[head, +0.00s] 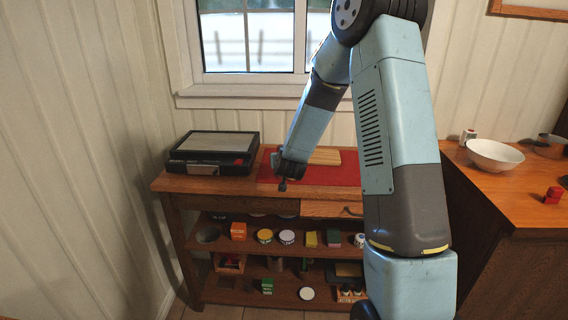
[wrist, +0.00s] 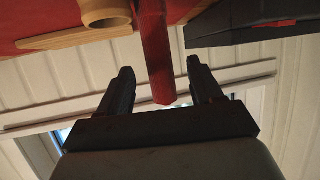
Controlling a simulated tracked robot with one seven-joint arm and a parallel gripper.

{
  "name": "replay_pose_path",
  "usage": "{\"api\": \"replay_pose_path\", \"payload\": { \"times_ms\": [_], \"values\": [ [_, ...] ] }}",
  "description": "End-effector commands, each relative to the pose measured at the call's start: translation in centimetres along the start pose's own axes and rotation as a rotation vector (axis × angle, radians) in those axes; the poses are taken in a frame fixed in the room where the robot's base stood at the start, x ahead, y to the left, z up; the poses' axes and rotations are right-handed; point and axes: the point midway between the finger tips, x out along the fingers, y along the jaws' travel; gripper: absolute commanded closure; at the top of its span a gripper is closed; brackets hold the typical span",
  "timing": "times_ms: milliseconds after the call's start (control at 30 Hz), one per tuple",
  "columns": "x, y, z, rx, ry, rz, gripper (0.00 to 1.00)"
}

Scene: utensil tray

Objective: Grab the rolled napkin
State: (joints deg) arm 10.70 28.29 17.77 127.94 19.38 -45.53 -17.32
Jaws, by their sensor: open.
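In the wrist view a long, narrow red piece (wrist: 155,50), which looks like the rolled napkin, reaches down from the top edge into the gap between my fingers. My gripper (wrist: 160,68) is open, with one finger on each side of the red piece and visible space on both sides. In the head view my gripper (head: 282,186) is low over the front left part of the red mat (head: 350,177). I cannot make out the napkin there; my gripper and arm may hide it.
A tan board (head: 325,156) lies on the mat behind my gripper. A hollow tan cylinder (wrist: 103,13) is beside the red piece. A black case (head: 213,153) stands left on the wooden cabinet (head: 180,184). A white bowl (head: 495,155) sits on the right counter. The window wall is behind.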

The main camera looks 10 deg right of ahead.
Motion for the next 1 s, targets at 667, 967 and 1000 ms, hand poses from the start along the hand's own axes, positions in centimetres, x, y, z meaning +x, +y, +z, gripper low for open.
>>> {"api": "replay_pose_path", "payload": {
  "times_ms": [667,967,1000],
  "values": [
    [3.0,-0.1,0.0,0.000,0.000,0.000,0.46],
    [3.0,-0.2,0.0,0.000,0.000,-0.001,0.75],
    [3.0,-0.2,0.0,0.000,0.000,-0.001,0.79]
  ]
}}
